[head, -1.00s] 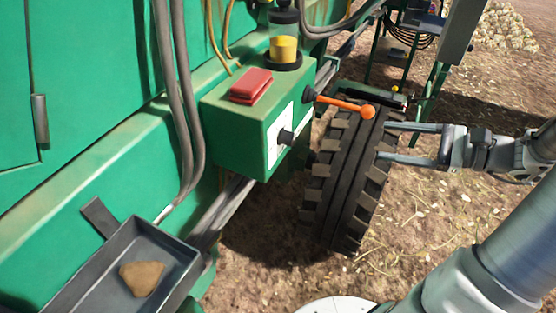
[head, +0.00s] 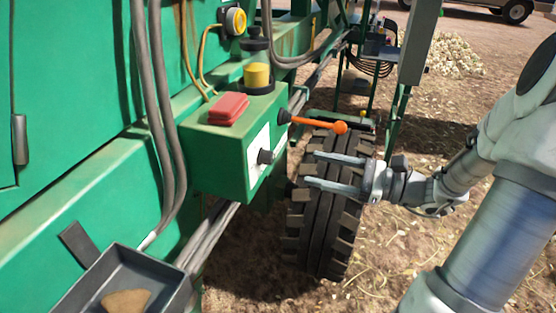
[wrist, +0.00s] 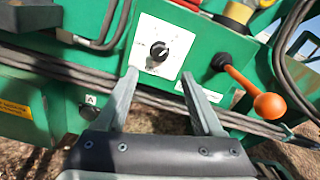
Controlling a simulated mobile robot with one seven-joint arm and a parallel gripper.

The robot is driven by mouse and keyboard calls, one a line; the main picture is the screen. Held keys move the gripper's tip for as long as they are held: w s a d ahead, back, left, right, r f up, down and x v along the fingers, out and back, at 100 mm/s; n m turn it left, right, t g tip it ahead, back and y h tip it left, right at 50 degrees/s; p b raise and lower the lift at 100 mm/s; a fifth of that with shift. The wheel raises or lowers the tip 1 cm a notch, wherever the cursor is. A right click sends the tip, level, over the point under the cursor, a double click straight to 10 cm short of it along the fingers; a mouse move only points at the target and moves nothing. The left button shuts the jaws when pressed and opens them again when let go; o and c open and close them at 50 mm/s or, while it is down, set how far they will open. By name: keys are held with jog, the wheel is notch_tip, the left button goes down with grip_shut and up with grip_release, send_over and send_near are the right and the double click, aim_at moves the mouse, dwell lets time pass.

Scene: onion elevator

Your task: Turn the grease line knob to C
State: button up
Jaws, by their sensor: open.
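The grease line knob (head: 265,157) is a small black knob on a white plate, on the side of a green box (head: 218,150). In the wrist view the knob (wrist: 159,51) sits on its white dial plate (wrist: 162,33), with a light pointer mark; the letters around it are too small to read. My gripper (head: 334,172) is open and empty, to the right of the knob and apart from it, its fingers pointing toward the box. In the wrist view my gripper (wrist: 165,95) has its two fingertips below and on either side of the knob.
An orange-tipped lever (head: 340,127) sticks out from the box just right of the knob, close to my fingers. A red cover (head: 229,108) and a yellow grease cup (head: 257,76) sit on top. A large tyre (head: 322,220) stands behind my gripper. A tray (head: 160,262) is at lower left.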

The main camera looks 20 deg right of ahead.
aim_at(273, 159)
jog(key=x, duration=0.9)
jog(key=shift+w+a, duration=0.2)
jog(key=shift+a, duration=0.15)
jog(key=shift+c, duration=0.3)
grip_shut()
